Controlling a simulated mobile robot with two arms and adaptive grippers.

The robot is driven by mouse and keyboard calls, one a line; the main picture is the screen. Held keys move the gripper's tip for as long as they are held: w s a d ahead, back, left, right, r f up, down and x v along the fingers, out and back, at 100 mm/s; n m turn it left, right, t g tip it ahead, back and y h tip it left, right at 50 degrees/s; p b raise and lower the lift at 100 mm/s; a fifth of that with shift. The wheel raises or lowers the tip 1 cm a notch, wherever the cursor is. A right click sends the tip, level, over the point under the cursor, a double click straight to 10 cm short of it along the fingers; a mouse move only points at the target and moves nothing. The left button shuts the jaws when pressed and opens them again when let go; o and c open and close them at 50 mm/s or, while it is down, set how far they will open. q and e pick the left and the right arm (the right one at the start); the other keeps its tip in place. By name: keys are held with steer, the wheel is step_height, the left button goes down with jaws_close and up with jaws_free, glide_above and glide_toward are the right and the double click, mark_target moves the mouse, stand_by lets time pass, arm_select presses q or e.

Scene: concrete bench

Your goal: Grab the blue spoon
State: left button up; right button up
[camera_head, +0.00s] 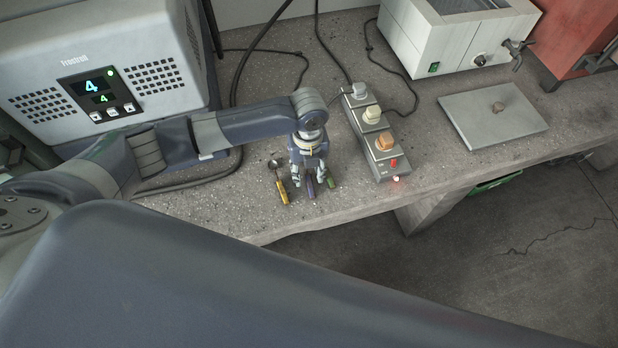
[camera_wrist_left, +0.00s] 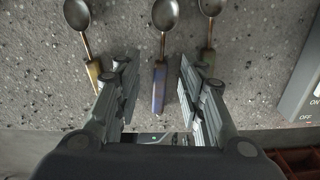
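The blue spoon has a metal bowl and a blue-violet handle (camera_wrist_left: 159,88). In the wrist view it lies on the bench between a spoon with a yellow handle (camera_wrist_left: 94,75) and one with a green handle (camera_wrist_left: 189,106). My left gripper (camera_wrist_left: 160,82) is open, with one finger on each side of the blue handle and a gap on both sides. In the head view my left gripper (camera_head: 310,178) points down over the blue handle (camera_head: 310,188) and hides the rest of that spoon. My right gripper is not in view.
The yellow spoon (camera_head: 281,187) and the green handle (camera_head: 331,182) lie close on either side. A power strip (camera_head: 363,128) with plugs is to the right. A grey machine (camera_head: 150,40) stands at the back left. The bench's front edge is just below the spoons.

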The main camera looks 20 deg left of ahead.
arm_select(q)
steer(key=shift+f, duration=0.45)
steer(key=shift+c, duration=0.3)
jaws_close()
steer(key=shift+r, duration=0.15)
